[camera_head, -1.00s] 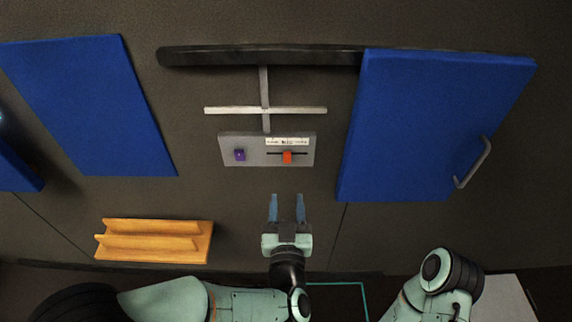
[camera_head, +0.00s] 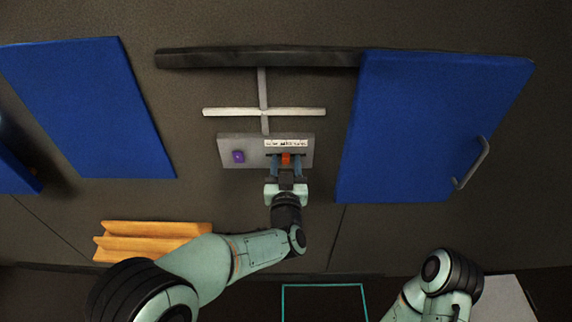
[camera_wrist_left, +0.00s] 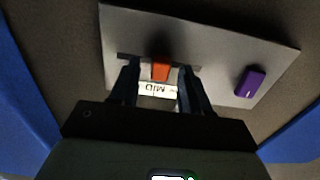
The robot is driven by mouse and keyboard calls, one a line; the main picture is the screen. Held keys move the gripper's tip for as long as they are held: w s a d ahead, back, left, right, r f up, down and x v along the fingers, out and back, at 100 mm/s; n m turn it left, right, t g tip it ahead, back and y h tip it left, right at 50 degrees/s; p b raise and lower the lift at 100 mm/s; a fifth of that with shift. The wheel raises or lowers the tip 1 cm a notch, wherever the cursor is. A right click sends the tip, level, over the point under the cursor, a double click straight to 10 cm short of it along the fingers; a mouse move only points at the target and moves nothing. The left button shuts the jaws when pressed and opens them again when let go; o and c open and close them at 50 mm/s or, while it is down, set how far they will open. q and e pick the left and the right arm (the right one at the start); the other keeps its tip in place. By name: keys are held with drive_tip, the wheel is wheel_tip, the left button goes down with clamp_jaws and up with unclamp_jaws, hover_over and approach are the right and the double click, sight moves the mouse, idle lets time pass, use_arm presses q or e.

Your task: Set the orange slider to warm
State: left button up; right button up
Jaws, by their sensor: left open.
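The orange slider (camera_head: 286,158) sits in its slot on the right part of a grey panel (camera_head: 225,160). A white label strip (camera_head: 286,143) lies above it, too small to read in the head view. My left gripper (camera_head: 286,165) is open, one finger on each side of the slider, with a gap visible. In the left wrist view the orange slider (camera_wrist_left: 160,70) stands between the fingers, near the upside-down word MID. The rest of the label is hidden by the fingers. My right arm shows at the lower right, but its gripper is not visible.
A purple knob (camera_head: 238,156) is on the panel's left part. A blue door (camera_head: 430,125) with a grey handle (camera_head: 471,163) is to the right, and a blue panel (camera_head: 90,105) to the left. An orange rack (camera_head: 150,240) is below left.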

sight(271, 154)
use_arm(q)
clamp_jaws()
drive_tip(key=shift+a+b, duration=0.4)
drive_tip(key=shift+a, duration=1.6)
unclamp_jaws()
drive_tip(key=shift+s, duration=0.25)
drive_tip(key=s, duration=1.3)
